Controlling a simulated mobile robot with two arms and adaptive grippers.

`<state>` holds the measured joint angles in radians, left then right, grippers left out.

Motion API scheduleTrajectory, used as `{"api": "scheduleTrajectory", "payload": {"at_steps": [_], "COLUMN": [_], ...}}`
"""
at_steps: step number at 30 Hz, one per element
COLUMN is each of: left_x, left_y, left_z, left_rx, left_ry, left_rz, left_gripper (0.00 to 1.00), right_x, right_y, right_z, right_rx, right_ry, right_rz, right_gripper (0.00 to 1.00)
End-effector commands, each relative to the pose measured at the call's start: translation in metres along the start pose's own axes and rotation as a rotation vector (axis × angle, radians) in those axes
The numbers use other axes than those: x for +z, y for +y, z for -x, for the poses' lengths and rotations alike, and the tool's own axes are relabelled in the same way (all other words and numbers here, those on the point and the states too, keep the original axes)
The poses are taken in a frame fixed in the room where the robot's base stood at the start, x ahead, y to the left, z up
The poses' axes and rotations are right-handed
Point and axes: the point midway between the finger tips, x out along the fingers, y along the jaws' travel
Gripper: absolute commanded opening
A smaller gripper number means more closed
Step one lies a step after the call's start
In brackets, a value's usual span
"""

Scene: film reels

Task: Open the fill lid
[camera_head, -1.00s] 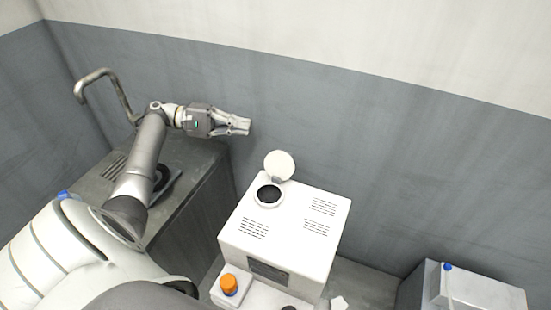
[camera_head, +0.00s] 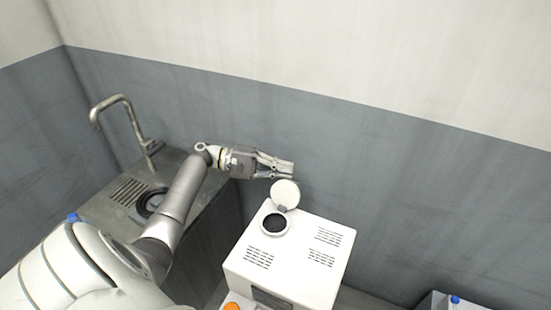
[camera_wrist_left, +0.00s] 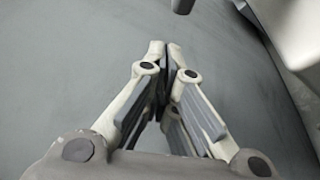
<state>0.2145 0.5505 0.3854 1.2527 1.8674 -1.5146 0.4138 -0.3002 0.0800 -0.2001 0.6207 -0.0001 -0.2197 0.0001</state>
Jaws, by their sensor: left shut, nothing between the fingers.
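The fill lid (camera_head: 285,194) is a round white disc standing raised on its hinge at the back of the white machine (camera_head: 290,262). The round dark fill opening (camera_head: 274,223) in front of it is uncovered. My left gripper (camera_head: 292,170) is shut and empty, just above and behind the raised lid in the head view; I cannot tell whether it touches the lid. Its closed fingers (camera_wrist_left: 165,50) fill the middle of the left wrist view. A white surface shows at that view's upper right. My right gripper is not in view.
A metal counter (camera_head: 105,205) with a bent tap (camera_head: 125,105) and a dark ring (camera_head: 148,204) is at the left. An orange cap (camera_head: 232,306) is at the bottom edge. The grey wall (camera_head: 400,190) stands close behind the machine.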

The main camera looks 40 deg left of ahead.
Motion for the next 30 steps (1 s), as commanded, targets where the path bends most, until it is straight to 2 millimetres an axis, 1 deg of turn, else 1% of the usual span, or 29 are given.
{"api": "scheduleTrajectory", "payload": {"at_steps": [1,7,19,23,27,30], "left_x": [0.007,0.018,0.020,0.023,0.032,0.038], "left_y": [0.002,0.001,-0.001,0.000,0.005,0.010], "left_z": [0.002,0.007,0.007,0.008,0.011,0.013], "left_rx": [-0.001,0.000,0.001,0.020,0.068,0.093], "left_ry": [-0.001,0.000,0.000,-0.002,-0.002,-0.001], "left_rz": [0.002,0.001,0.000,-0.051,-0.188,-0.261], "left_gripper": [0.00,0.00,0.00,0.00,0.00,0.00], "right_x": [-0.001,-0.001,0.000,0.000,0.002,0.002], "right_y": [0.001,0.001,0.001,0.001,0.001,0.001], "right_z": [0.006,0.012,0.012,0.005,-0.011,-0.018], "right_rx": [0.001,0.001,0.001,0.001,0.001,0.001], "right_ry": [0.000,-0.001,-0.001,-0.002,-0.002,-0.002], "right_rz": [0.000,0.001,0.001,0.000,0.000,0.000], "right_gripper": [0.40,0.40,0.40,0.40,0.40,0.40]}}
